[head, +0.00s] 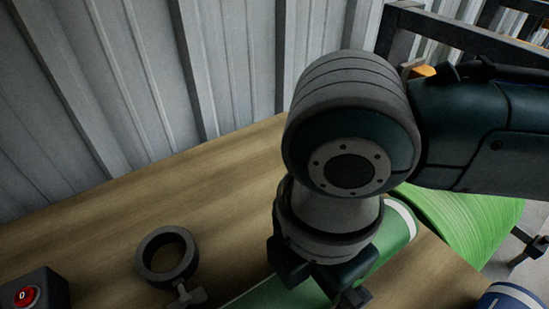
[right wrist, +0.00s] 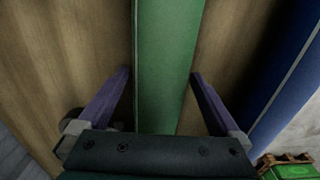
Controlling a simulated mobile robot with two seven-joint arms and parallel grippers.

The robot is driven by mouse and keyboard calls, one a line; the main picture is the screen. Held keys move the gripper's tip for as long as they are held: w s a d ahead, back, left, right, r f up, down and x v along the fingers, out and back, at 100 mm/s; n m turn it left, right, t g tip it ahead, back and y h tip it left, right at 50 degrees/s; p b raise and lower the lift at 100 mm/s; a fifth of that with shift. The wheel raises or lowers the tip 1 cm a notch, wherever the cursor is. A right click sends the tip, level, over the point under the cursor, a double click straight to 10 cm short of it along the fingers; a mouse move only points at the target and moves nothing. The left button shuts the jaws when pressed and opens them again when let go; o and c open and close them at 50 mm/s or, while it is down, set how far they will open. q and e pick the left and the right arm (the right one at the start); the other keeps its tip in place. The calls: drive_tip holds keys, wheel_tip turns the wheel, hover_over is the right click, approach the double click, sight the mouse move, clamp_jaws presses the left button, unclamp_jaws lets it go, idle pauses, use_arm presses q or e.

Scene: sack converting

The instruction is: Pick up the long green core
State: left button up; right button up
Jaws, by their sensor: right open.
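The long green core (head: 398,230) lies on the wooden table, partly hidden behind my right arm, with a pale band at its far end. It also shows in the right wrist view (right wrist: 166,50), running up the middle of the picture. My right gripper (head: 320,285) is over the core. In the right wrist view its two fingers (right wrist: 160,75) are open, one on each side of the core, with a gap on both sides. I cannot tell how far down the fingers reach. My left gripper is not in view.
A dark ring clamp (head: 146,262) and a box with a red button (head: 28,297) sit on the wooden table (head: 90,240) to the left. A blue roll (head: 508,298) is close on the right. A large green roll (head: 470,215) stands beyond the table edge. A corrugated wall (head: 235,60) is behind.

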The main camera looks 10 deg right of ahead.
clamp_jaws()
idle(0.8)
